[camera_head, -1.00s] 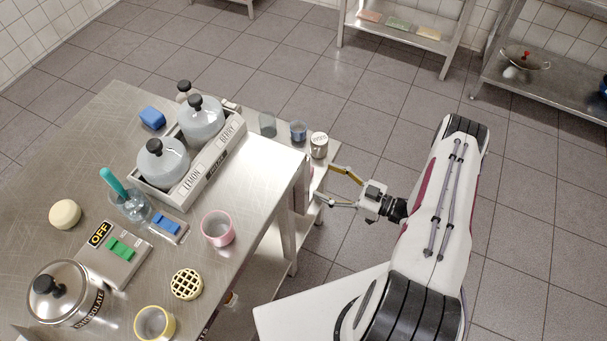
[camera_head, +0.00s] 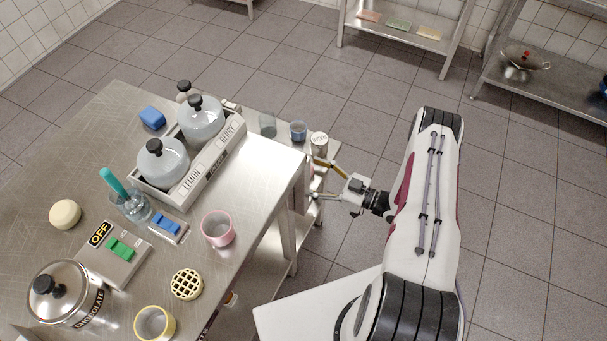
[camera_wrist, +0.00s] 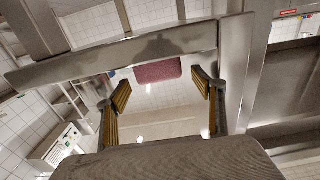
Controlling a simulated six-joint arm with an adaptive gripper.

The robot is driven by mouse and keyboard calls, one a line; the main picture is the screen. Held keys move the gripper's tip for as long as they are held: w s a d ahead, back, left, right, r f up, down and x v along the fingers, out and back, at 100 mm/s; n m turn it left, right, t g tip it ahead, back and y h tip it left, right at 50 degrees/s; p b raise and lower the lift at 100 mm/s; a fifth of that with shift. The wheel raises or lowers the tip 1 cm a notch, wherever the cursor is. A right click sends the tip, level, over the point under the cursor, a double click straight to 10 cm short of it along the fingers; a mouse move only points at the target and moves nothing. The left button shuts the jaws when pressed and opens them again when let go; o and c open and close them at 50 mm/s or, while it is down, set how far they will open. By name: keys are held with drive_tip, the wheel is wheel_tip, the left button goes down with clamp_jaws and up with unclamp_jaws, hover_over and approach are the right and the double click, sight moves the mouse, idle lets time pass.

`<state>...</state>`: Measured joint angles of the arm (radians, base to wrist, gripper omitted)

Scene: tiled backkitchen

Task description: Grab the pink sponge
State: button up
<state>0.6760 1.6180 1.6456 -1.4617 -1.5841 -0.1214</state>
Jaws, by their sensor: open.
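The pink sponge (camera_wrist: 157,70), a dark pink block, shows in the wrist view just ahead of my gripper (camera_wrist: 161,84). It lies between the lines of the two fingers, with clear space on both sides, and its upper edge meets a grey metal edge. My gripper is open and empty, its yellow-padded fingers spread. In the head view my gripper (camera_head: 317,178) is at the right side of the steel table (camera_head: 262,165), with its fingertips close to the table's edge. The sponge is not clearly visible there.
Above the fingers stand a grey glass (camera_head: 267,125), a blue cup (camera_head: 298,131) and a lidded jar (camera_head: 319,144). A pink cup (camera_head: 218,229) stands on the tabletop near its edge. Bare floor lies right of the table, around my arm.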

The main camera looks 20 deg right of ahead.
drive_tip(key=c, duration=0.8)
drive_tip(key=shift+c, duration=0.2)
drive_tip(key=shift+r, duration=0.15)
wheel_tip(320, 180, up, 28)
drive_tip(key=shift+f, duration=0.2)
idle(0.9)
